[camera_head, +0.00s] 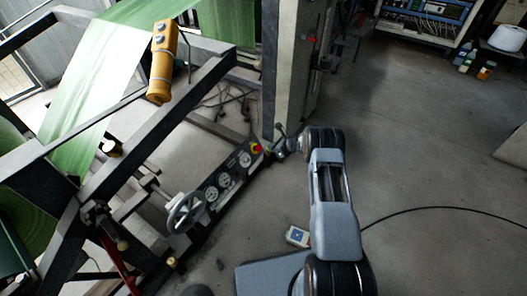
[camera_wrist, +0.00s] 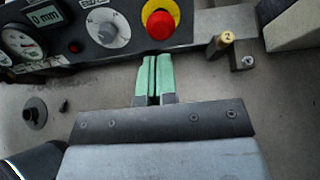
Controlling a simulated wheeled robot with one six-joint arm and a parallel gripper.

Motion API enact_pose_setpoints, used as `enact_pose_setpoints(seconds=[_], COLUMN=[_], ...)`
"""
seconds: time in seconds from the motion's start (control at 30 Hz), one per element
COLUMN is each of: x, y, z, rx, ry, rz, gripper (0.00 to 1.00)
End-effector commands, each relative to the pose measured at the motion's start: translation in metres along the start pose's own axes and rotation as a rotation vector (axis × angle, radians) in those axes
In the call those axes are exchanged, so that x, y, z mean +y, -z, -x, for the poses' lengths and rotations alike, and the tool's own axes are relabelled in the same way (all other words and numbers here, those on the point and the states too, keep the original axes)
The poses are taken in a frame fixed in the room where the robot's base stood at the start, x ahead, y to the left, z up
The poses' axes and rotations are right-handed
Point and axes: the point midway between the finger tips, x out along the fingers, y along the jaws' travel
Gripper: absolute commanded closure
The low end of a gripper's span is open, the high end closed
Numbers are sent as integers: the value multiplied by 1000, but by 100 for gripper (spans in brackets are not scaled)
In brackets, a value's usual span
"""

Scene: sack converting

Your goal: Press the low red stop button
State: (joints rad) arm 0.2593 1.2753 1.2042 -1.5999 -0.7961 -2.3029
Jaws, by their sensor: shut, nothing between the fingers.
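The red stop button (camera_wrist: 160,25) has a round red cap on a yellow ring and sits on a low dark control panel (camera_wrist: 110,58) at the top of the wrist view. In the head view the red stop button (camera_head: 256,148) is at the panel's upper right end. My gripper (camera_wrist: 155,60) has two green fingers side by side, shut and empty. In the wrist view the fingertips lie just below the button, with a small gap in the picture. In the head view my gripper (camera_head: 275,146) is just right of the button. Whether it touches cannot be told.
A handwheel (camera_head: 187,212) is at the panel's lower left. Floor to the right is mostly clear, with a cable (camera_head: 430,209).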

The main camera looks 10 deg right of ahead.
Motion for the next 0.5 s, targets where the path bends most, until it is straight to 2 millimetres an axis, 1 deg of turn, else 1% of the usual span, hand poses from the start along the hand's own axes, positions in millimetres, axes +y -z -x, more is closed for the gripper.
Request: enact_pose_setpoints(seconds=[0.03, 0.2, 0.33, 0.5], x=[1, 0, 0, 0], y=[4, 3, 3, 1], z=[-13, -39, -52, -62], rx=[0, -1, 0, 0], ry=[-2, 0, 0, 1], rz=[1, 1, 0, -1], gripper=[100, 100, 100, 100])
